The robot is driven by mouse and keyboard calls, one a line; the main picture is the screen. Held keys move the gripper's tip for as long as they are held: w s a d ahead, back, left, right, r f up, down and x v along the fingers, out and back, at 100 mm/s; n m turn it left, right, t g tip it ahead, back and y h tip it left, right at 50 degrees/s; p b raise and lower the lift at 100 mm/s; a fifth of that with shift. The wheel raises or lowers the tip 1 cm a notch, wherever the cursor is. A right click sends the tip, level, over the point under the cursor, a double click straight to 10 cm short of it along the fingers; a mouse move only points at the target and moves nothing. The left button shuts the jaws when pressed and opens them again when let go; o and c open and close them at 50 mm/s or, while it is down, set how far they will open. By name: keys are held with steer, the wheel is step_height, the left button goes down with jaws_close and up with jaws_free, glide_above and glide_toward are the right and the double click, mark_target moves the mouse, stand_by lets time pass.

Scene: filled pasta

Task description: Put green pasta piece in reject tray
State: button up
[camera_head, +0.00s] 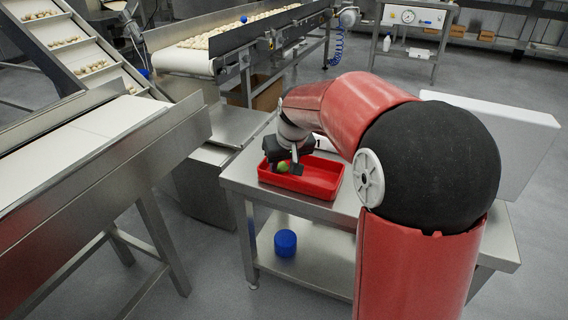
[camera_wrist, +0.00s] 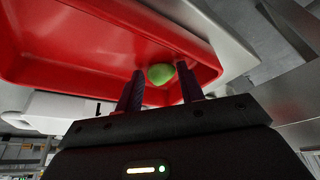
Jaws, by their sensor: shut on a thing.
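The green pasta piece (camera_head: 283,166) is between the fingertips of my gripper (camera_head: 290,168), at the left part of the red reject tray (camera_head: 328,186). In the wrist view the green piece (camera_wrist: 161,74) shows between the two dark fingers of my gripper (camera_wrist: 161,88), with the red tray (camera_wrist: 70,45) around and behind it. My gripper is shut on the piece. It is over or inside the tray; I cannot tell whether the piece touches the tray floor. The tray looks otherwise empty where it shows, and my arm hides part of its surroundings.
The tray stands on a steel table (camera_head: 237,178). A blue round container (camera_head: 285,243) sits on its lower shelf. A conveyor (camera_head: 185,62) carrying pale pasta stands behind, and another steel-sided conveyor (camera_head: 90,190) is at left. A white panel (camera_head: 505,135) stands right of my arm.

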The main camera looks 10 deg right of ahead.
steer(key=shift+f, duration=0.15)
steer(key=o, duration=0.7)
steer(key=shift+c, duration=0.2)
steer(key=shift+r, duration=0.5)
steer(key=a+p+v, duration=0.1)
steer(key=v, duration=1)
steer(key=s+f, duration=0.3)
steer(key=s, duration=0.9)
steer(key=s+d+f+m+t, duration=0.1)
steer(key=s+f, duration=0.3)
steer(key=s, duration=0.8)
steer(key=shift+s+d+m+h, duration=0.3)
steer(key=shift+s+h, duration=0.05)
steer(key=shift+h, duration=0.05)
